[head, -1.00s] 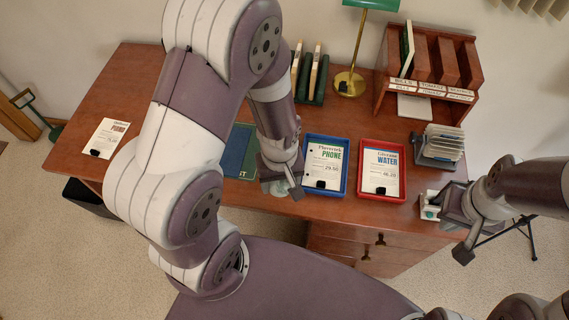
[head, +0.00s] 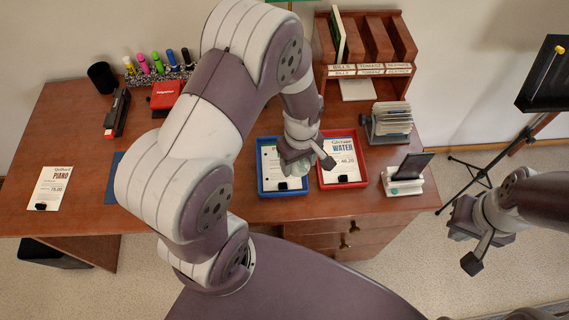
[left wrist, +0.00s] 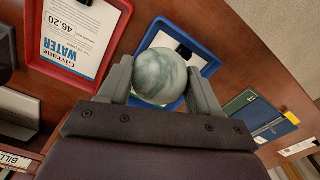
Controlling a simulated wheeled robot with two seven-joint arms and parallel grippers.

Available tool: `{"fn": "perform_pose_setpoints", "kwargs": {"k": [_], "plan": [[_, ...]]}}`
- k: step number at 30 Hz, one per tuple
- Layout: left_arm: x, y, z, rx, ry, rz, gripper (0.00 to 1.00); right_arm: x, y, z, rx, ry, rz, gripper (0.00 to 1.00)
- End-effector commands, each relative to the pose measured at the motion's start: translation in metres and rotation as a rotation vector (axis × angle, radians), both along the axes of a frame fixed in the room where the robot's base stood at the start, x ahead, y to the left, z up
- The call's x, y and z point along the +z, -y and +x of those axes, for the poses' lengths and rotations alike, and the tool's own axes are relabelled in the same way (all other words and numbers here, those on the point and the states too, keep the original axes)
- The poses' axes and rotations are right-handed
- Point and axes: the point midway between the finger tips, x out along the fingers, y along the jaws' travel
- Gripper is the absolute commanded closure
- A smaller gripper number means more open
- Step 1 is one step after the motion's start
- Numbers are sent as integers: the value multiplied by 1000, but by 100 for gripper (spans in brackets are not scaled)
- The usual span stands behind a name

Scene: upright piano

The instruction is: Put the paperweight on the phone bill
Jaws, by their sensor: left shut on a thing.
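The paperweight is a round, pale green marbled ball (left wrist: 160,76), held between the two fingers of my left gripper (left wrist: 162,82). In the head view my left gripper (head: 308,160) is shut on it above the right side of the blue tray (head: 262,183). The phone bill (head: 272,165), a white sheet with a black clip, lies in that tray, partly hidden by the gripper and ball. In the left wrist view the ball covers much of the blue tray (left wrist: 207,47). My right gripper (head: 468,245) is open and empty, off the desk at the right.
A red tray (head: 362,165) with the water bill (head: 340,155) stands directly right of the blue tray. A phone stand (head: 403,180) and card rack (head: 390,125) are further right. The piano bill (head: 50,187) lies at the far left.

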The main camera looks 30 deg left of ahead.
Motion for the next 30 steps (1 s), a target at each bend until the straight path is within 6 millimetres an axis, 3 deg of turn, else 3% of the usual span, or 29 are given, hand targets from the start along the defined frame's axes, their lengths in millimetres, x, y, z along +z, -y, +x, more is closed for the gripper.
{"fn": "perform_pose_setpoints", "kwargs": {"k": [3,7,15,26,27,29,30], "plan": [[-16,-29,0,5,-1,0,78,2,0,0,0,0,0,100],[-27,-45,1,0,1,-1,78,2,0,0,0,0,0,100],[-67,-47,0,-4,1,0,78,2,0,0,0,0,0,100],[-72,-47,1,-3,1,0,78,-2,0,0,0,0,0,100],[-72,-47,0,-3,1,0,27,-1,0,0,0,0,0,100],[-71,-47,0,-3,1,0,11,0,0,0,0,0,0,100],[-71,-47,0,-3,1,0,11,0,0,0,0,0,0,100]]}}
